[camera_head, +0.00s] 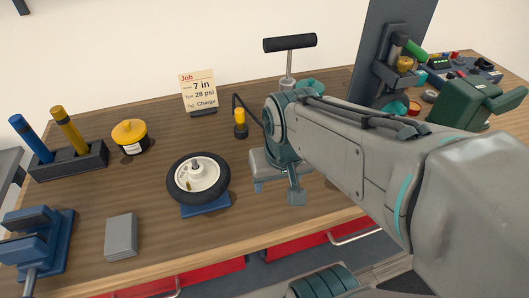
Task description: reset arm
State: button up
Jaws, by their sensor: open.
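My arm reaches in from the lower right and crosses the workbench (95,235). The pump's middle is hidden behind the arm.
A small wheel (198,177) lies on a blue stand. At left are a rack (70,161) with blue and yellow tools, a yellow-lidded tub (130,132), a blue clamp (38,240) and a grey block (121,236). A job card (198,90) stands behind. A green machine (470,102) is at right.

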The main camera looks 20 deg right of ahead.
jog(key=shift+s+f+n, duration=0.15)
jog(key=shift+s+n, duration=0.1)
jog(key=shift+n, duration=0.05)
jog(key=shift+w+p+v, duration=0.15)
jog(key=shift+p+v, duration=0.5)
jog(key=shift+w+p+v, duration=0.15)
jog(key=shift+p+v, duration=0.45)
jog(key=shift+v, duration=0.05)
jog(key=shift+d, duration=0.1)
